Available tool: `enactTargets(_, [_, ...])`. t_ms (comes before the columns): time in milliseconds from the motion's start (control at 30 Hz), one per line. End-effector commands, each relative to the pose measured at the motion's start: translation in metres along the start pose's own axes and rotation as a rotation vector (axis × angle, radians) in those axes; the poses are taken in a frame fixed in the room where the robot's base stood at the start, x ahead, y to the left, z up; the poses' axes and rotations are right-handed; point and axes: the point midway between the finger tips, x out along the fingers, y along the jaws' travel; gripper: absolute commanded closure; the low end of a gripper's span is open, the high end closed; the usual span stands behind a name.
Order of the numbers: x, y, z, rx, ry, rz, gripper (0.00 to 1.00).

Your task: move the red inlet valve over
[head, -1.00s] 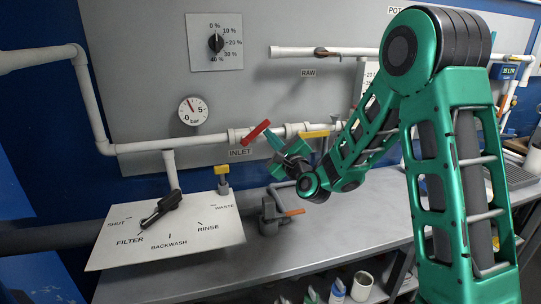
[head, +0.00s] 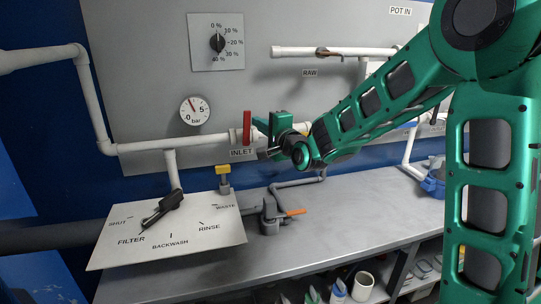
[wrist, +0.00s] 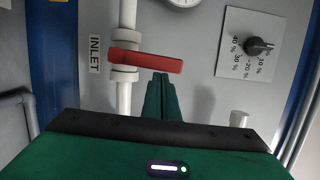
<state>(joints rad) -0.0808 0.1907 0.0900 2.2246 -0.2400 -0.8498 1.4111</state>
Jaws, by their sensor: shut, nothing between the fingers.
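The red inlet valve handle (head: 247,127) stands upright, crosswise to the white pipe (head: 190,142), above the INLET label (head: 241,153). In the wrist view the red handle (wrist: 146,61) lies across the pipe (wrist: 124,98), between two collars. My gripper (head: 262,122) is just right of the handle in the head view. In the wrist view my shut fingers (wrist: 161,78) point at the handle near its free end, with nothing between them. I cannot tell whether the fingertips touch the handle.
A pressure gauge (head: 194,110) and a percent dial (head: 217,43) are on the grey panel. Below are a yellow-handled valve (head: 223,174), an orange-handled valve (head: 270,215) and the selector plate with a black lever (head: 161,208).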

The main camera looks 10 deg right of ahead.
Motion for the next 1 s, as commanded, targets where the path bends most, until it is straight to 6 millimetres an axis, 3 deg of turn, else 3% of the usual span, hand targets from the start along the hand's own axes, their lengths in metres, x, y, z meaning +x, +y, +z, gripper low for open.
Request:
enactTargets(767, [0.001, -0.002, 0.006, -0.069, -0.002, 0.019, 1.00])
enactTargets(1000, [-0.014, -0.002, 0.006, -0.068, -0.004, 0.019, 1.00])
